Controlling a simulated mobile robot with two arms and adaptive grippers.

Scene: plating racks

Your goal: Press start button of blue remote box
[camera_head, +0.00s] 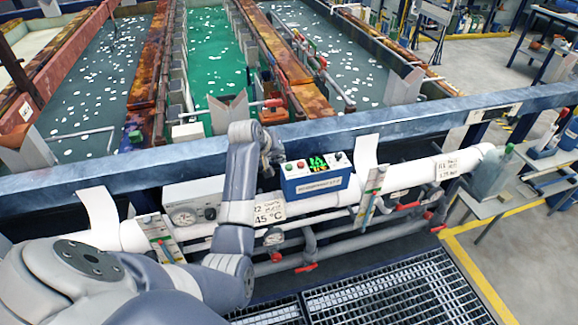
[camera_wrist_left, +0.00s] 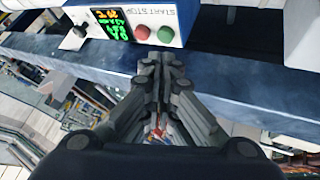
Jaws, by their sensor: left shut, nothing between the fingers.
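The blue remote box (camera_head: 318,185) with a white top panel is mounted by the blue rail in the head view. In the left wrist view the blue remote box (camera_wrist_left: 194,12) shows upside down along the top edge.
The blue rail (camera_head: 420,121) runs across behind the box. A white pipe (camera_head: 405,174) with red-handled valves (camera_head: 409,206) lies below it. Plating tanks (camera_head: 213,50) stand beyond the rail. A metal grating (camera_head: 400,295) covers the floor in front.

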